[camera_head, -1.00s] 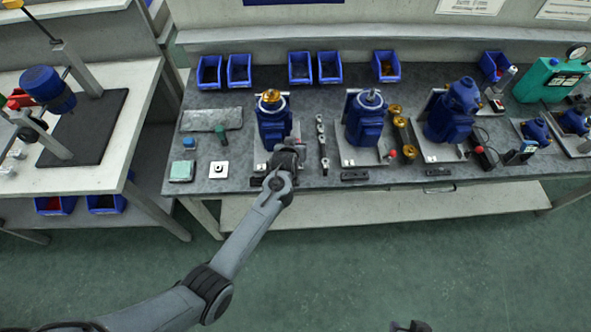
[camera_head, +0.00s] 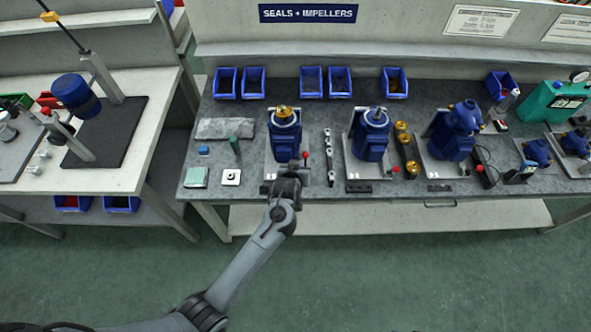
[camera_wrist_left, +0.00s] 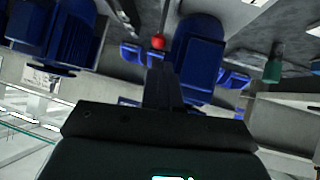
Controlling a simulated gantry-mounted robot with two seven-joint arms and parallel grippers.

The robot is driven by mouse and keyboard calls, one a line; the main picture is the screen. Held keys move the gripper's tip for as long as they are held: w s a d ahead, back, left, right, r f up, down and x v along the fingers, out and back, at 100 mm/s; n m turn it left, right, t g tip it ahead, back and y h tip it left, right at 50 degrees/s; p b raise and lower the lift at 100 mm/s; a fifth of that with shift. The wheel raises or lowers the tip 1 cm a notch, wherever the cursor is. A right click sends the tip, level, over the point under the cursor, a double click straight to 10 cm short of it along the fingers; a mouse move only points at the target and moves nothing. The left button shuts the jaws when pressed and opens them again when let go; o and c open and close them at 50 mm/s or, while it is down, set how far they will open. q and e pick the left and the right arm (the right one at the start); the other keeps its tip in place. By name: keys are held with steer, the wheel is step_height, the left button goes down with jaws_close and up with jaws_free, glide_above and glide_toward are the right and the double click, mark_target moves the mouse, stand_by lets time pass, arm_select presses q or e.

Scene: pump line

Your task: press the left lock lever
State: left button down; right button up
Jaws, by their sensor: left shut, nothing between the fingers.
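The left pump (camera_head: 285,140), blue with a brass-coloured top, stands on a pale plate on the bench. A lever with a red knob (camera_head: 305,156) is at the plate's right side. My left gripper (camera_head: 292,168) is in front of the pump, near the bench's front edge, just left of and nearer than the knob. In the left wrist view the shut, empty fingers (camera_wrist_left: 163,85) point toward the red knob (camera_wrist_left: 158,42), which shows just beyond their tips; contact cannot be told. My right gripper is not in view.
A second blue pump (camera_head: 370,138) with its own red knob (camera_head: 395,169) stands to the right, past a rack of metal parts (camera_head: 330,155). Blue bins (camera_head: 312,82) line the back.

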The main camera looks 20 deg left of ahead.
arm_select(q)
steer(key=shift+p+v, duration=0.4)
steer(key=shift+v, duration=2.3)
steer(key=shift+f, duration=0.1)
